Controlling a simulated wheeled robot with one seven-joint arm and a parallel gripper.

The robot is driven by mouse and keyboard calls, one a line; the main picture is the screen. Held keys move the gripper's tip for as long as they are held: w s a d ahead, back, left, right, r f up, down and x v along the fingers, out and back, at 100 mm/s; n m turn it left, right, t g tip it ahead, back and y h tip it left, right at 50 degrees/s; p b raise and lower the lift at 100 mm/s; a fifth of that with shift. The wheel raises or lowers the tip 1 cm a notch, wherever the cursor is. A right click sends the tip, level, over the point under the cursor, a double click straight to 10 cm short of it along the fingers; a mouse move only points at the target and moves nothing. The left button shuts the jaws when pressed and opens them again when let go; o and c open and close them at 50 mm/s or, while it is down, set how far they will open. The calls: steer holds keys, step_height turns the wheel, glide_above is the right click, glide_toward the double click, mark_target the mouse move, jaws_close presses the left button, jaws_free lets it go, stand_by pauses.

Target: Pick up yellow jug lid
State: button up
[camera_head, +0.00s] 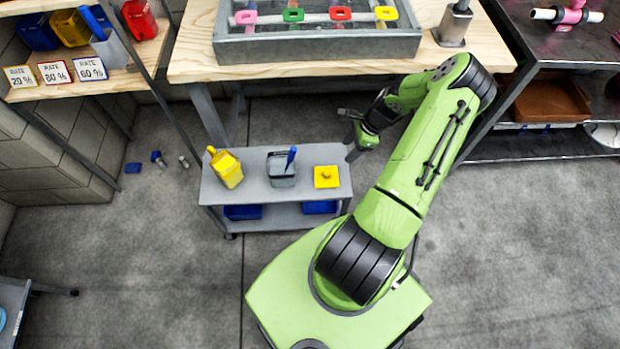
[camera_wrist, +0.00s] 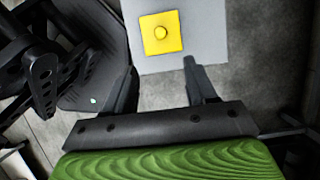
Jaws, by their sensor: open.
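The yellow jug lid (camera_head: 327,177) is a flat square with a round knob. It lies on the right end of the small grey cart's top (camera_head: 250,190). In the wrist view the lid (camera_wrist: 161,32) lies on the cart top beyond the fingertips, apart from them. A yellow jug (camera_head: 227,168) stands at the cart's left end. My gripper (camera_wrist: 160,80) is open and empty in the wrist view.
A grey container (camera_head: 281,168) with a blue handle stands mid-cart, left of the lid. Blue bins (camera_head: 243,212) sit on the lower shelf. Behind the cart is a wooden workbench (camera_head: 340,62) with a grey tray (camera_head: 316,45). Small blue items (camera_head: 133,168) lie on the floor at left.

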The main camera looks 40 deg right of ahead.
steer(key=b, duration=0.4)
glide_above(327, 173)
steer(key=s+d, duration=0.1)
steer(key=d, duration=0.1)
steer(key=f, duration=1)
steer(key=shift+s+f, duration=0.15)
steer(key=shift+s, duration=0.05)
steer(key=b+x, duration=0.2)
steer(key=x, duration=0.3)
steer(key=shift+w, duration=0.15)
jaws_close()
